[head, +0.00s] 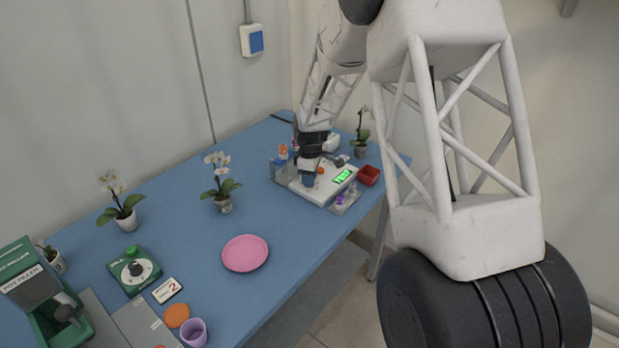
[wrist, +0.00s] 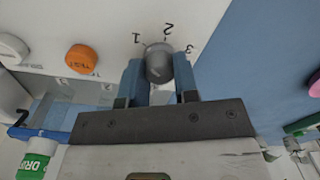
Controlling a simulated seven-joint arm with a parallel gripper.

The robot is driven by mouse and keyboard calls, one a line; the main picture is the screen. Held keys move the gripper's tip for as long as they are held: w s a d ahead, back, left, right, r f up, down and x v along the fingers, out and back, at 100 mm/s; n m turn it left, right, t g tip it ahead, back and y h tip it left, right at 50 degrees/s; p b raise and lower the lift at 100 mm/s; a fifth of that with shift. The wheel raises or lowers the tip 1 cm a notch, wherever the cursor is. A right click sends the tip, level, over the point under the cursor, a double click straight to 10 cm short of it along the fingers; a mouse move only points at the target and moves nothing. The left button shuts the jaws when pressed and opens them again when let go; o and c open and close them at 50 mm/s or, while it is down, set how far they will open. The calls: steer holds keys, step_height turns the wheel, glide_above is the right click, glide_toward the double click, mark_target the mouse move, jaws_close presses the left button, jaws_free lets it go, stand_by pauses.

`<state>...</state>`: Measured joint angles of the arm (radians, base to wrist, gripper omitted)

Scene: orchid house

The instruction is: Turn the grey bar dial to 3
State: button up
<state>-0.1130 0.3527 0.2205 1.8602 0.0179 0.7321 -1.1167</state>
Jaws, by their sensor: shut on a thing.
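The grey bar dial (wrist: 158,64) sits on a white panel (wrist: 110,22), with the marks 1, 2 and 3 arranged around its far side. My gripper (wrist: 160,80) has its two blue fingers closed on either side of the dial, touching it. The dial stands between the fingers, below the 2 mark. Exactly which mark its bar points to is hard to read. In the head view my gripper (head: 310,180) is down at the white device (head: 316,195) with a lit green display (head: 343,176), and it hides the dial there.
An orange knob (wrist: 81,59) is left of the dial. A red box (head: 369,175) and a small tray with purple-topped items (head: 345,201) stand beside the device.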

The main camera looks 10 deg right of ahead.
steer(key=m, duration=1.1)
steer(key=shift+m, duration=0.3)
steer(key=m, duration=0.5)
steer(key=shift+t, duration=0.3)
steer(key=m, duration=0.5)
steer(key=o, duration=0.9)
steer(key=shift+o, duration=0.2)
steer(key=shift+r, duration=0.1)
